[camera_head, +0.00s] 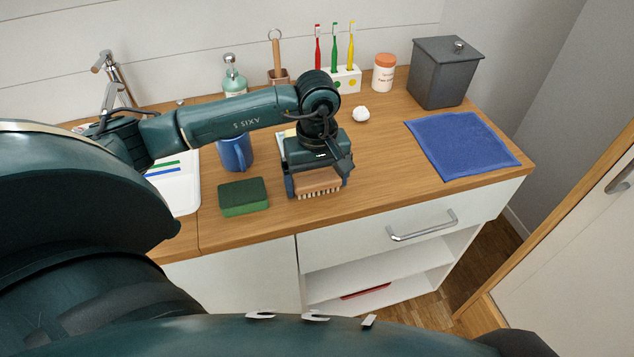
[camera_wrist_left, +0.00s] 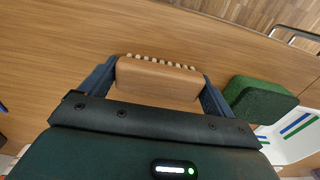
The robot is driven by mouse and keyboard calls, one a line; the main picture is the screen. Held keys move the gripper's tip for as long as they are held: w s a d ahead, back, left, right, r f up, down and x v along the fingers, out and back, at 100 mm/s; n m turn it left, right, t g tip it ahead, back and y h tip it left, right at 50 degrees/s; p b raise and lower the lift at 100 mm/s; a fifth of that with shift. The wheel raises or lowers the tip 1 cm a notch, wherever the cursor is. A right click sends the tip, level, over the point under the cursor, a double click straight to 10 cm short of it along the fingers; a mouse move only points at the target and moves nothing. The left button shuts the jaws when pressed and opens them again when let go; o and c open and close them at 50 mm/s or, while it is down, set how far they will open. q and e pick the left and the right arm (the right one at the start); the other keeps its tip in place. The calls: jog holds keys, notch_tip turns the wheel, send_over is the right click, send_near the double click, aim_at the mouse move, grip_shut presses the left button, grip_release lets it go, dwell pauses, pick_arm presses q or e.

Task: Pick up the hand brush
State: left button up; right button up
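The hand brush (camera_head: 318,180) has a wooden body and pale bristles. It is low over or on the counter, near the front edge, with its bristles facing that edge. My left gripper (camera_head: 317,186) reaches down over it, with one finger at each end of the brush. In the left wrist view the brush (camera_wrist_left: 157,79) lies between the two fingertips (camera_wrist_left: 160,76), very close to both. I cannot tell whether the fingers press on it or whether it touches the wood. My right gripper is not in view.
A green sponge (camera_head: 243,196) lies just left of the gripper, and a blue mug (camera_head: 235,152) stands behind it. A white ball-like item (camera_head: 361,114) and a blue cloth (camera_head: 461,145) lie to the right. A drawer handle (camera_head: 423,227) projects below the counter edge.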

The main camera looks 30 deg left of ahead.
pick_arm(q)
jog(key=c, duration=0.5)
jog(key=shift+c, duration=0.2)
